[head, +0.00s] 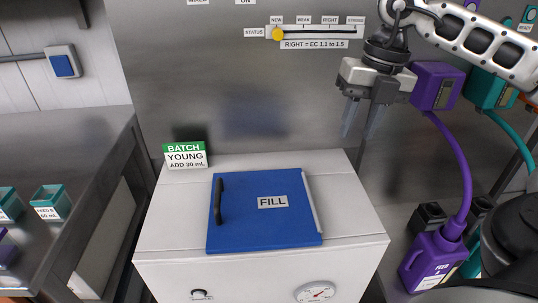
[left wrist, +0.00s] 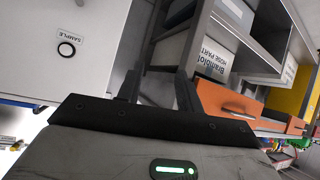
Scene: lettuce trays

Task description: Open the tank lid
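The tank (head: 170,228) is a white box in the middle of the head view. Its blue lid (head: 264,226), labelled FILL, lies flat and shut on top. A black bar handle (head: 219,201) runs along the lid's left side, and a pale strip (head: 309,202) runs along its right edge. My right gripper (head: 358,136) hangs empty above and behind the tank's right back corner, fingers apart, clear of the lid. My left gripper (left wrist: 158,80) shows only in the left wrist view, fingers apart with nothing between them, near a white panel with a SAMPLE label (left wrist: 68,46).
A green and white BATCH YOUNG card (head: 186,155) stands at the tank's back left. A purple bottle (head: 432,260) with a hose stands right of the tank. A metal bench (head: 75,160) with small teal boxes is at left. An orange drawer (left wrist: 235,105) shows in the left wrist view.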

